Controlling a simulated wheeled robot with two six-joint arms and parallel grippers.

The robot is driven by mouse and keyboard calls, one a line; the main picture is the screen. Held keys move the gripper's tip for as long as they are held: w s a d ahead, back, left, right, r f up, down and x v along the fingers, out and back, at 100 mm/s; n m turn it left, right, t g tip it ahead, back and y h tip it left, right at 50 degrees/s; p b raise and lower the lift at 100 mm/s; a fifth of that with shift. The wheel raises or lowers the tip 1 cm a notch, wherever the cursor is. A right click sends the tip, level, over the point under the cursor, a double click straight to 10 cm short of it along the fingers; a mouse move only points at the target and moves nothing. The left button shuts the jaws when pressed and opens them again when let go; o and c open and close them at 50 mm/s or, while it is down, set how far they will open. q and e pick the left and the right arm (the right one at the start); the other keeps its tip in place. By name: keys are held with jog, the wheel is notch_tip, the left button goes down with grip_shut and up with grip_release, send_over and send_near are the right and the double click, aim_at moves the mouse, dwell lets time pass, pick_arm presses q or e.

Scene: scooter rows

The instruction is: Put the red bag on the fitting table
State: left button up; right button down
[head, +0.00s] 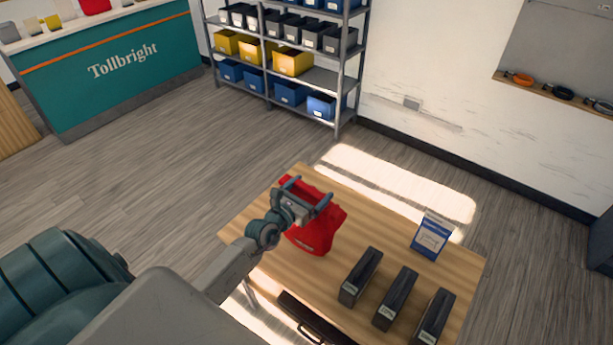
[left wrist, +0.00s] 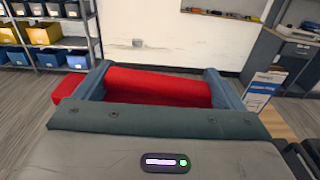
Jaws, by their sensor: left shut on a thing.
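The red bag (head: 316,226) is at the far left part of the wooden table (head: 262,226) in the head view. My left gripper (head: 307,195) is shut on the bag's upper part, and the bag hangs or stands below it. I cannot tell whether its bottom touches the tabletop. In the left wrist view the bag (left wrist: 160,84) fills the space between the two fingers. The gripper hides part of the bag in both views. My right gripper is in neither view.
Several dark upright boxes (head: 361,274) stand at the table's near right. A blue and white sign (head: 431,236) stands at its right edge. A shelf rack (head: 337,95) with bins is behind. A teal counter (head: 115,65) is at the upper left. Bare tabletop lies between bag and sign.

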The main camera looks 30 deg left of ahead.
pick_arm(q)
jog(key=w+a+f+b, duration=0.4)
jog(key=w+a+b, duration=0.3)
jog(key=w+b, duration=0.1)
jog(key=shift+w+a+f+b, duration=0.2)
jog(key=shift+w+f+b, duration=0.2)
jog(key=shift+w, duration=0.5)
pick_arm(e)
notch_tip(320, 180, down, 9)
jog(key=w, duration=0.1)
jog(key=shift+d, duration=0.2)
pick_arm(q)
jog(key=shift+r, duration=0.1)
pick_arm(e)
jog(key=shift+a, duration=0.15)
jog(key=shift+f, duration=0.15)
pick_arm(q)
jog(key=o, duration=1.3)
jog(key=shift+f, duration=0.2)
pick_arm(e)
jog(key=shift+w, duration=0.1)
pick_arm(q)
jog(key=shift+r, duration=0.1)
